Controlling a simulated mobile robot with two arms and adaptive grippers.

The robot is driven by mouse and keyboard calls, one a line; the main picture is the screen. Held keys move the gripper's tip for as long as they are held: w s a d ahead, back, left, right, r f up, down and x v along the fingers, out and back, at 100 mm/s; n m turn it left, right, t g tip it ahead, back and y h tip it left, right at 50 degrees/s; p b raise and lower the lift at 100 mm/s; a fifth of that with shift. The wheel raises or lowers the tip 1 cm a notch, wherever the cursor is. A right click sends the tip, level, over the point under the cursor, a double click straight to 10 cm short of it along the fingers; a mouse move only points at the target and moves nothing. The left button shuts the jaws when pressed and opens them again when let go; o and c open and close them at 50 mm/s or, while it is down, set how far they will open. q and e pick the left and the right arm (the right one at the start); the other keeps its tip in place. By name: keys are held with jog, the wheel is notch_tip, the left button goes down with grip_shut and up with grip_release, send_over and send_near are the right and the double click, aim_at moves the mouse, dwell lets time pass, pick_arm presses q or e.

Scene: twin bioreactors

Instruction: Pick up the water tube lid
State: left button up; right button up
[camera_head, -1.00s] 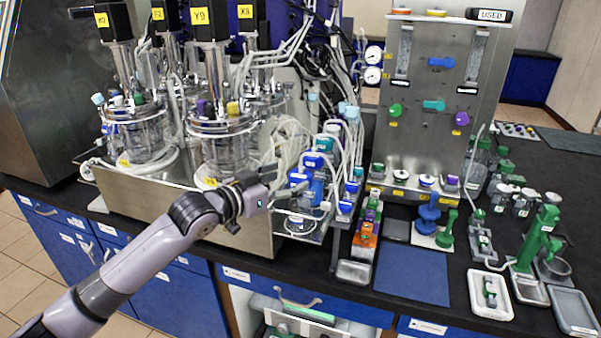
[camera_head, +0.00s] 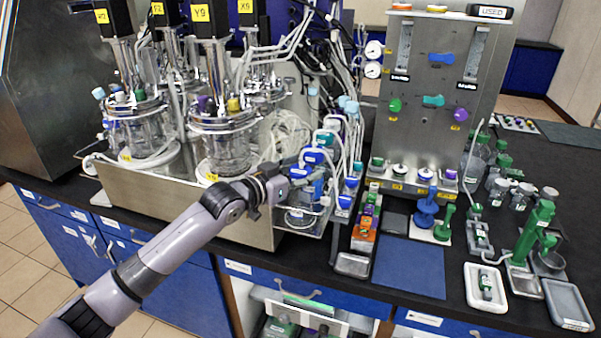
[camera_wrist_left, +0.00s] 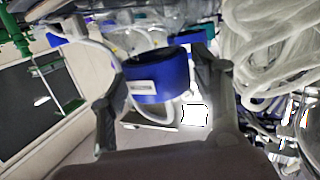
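A blue lid (camera_wrist_left: 157,76) with a small white label sits between the two fingers of my left gripper (camera_wrist_left: 165,108) in the left wrist view. I take it for the water tube lid, but cannot read its label. The fingers stand apart, one on each side, with gaps visible beside the lid. In the head view my left gripper (camera_head: 293,178) is at the rack of blue-lidded bottles right of the bioreactors, and its tips are hard to make out there. Several similar blue lids (camera_head: 313,156) stand close by. My right gripper is not in view.
Glass bioreactors (camera_head: 224,143) stand on a steel base left of my gripper. Pale tubing (camera_wrist_left: 265,45) crowds the lid's right side in the wrist view. A blue mat (camera_head: 409,268) lies clear on the black bench. A steel panel (camera_head: 425,140) stands behind it.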

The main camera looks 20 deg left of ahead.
pick_arm(q)
jog(key=c, duration=0.7)
jog(key=shift+r, duration=0.1)
jog(key=shift+c, duration=0.2)
